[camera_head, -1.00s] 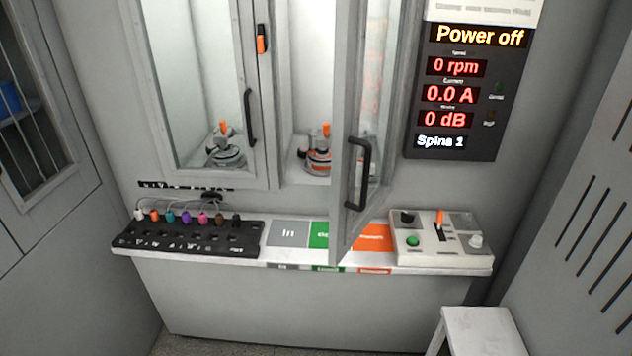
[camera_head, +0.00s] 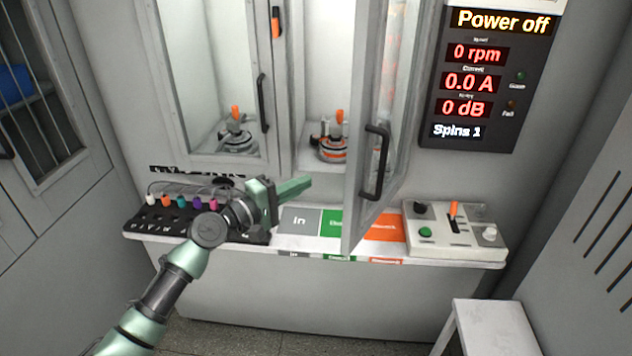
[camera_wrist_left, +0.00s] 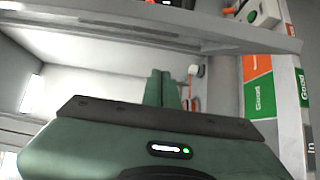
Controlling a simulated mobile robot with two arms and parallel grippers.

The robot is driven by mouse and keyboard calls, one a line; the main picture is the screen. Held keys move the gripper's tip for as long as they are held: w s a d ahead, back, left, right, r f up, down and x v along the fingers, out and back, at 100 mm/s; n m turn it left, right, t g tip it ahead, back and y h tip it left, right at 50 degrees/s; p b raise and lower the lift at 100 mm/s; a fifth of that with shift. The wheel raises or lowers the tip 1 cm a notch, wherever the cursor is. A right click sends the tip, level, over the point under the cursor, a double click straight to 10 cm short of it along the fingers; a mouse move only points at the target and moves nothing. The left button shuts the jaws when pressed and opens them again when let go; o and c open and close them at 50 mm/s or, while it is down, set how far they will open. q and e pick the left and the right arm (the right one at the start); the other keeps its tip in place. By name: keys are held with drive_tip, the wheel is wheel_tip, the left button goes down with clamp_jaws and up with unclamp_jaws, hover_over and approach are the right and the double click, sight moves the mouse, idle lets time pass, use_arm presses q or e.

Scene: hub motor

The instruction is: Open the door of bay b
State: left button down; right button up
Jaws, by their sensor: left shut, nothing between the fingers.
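The cabinet has two glazed bays; I cannot read which is bay b. The left bay's door (camera_head: 168,118) looks shut, with a black handle (camera_head: 263,103) on its right side. The right bay's door (camera_head: 362,225) stands swung outward, hinged on its right, with a black handle (camera_head: 375,162). My left gripper (camera_head: 308,182) is shut and empty, in front of the shelf and below the right bay's opening, left of the open door's free edge. In the left wrist view its fingers (camera_wrist_left: 163,88) are together, apart from any handle. My right gripper is not in view.
Hub motors (camera_head: 236,135) and (camera_head: 335,148) sit in the bays. The shelf holds a black connector block (camera_head: 160,222), coloured labels (camera_head: 299,221) and a control box (camera_head: 455,235). A display (camera_head: 480,80) reads Power off. A white stool (camera_head: 490,325) stands at front right.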

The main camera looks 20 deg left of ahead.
use_arm(q)
drive_tip(key=w+d+p, duration=0.4)
drive_tip(key=w+d, duration=0.3)
drive_tip(key=shift+d+p, duration=0.3)
drive_tip(key=shift+d, duration=0.1)
drive_tip(key=shift+f, duration=0.1)
